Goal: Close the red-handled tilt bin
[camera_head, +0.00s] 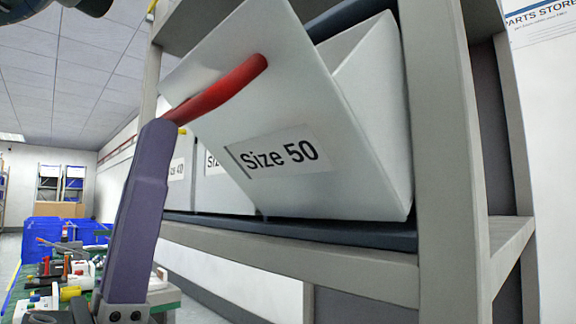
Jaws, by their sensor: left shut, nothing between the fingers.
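The tilt bin (330,120) is white, with a "Size 50" label and a red handle (215,88) across its front. It is tilted open, its front panel leaning out of the rack and its inside showing at the upper right. My left gripper (160,132) shows as a purple finger rising from the bottom left. It is shut, and its tip is at the left end of the red handle, overlapping it in the picture. I cannot tell whether they touch. The right gripper is not in view.
The grey rack (445,150) frames the bin, with a post close on its right and a shelf beam below. More white labelled bins (215,180) sit upright to the left. A cluttered green table (40,290) and blue crates (42,237) stand at lower left.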

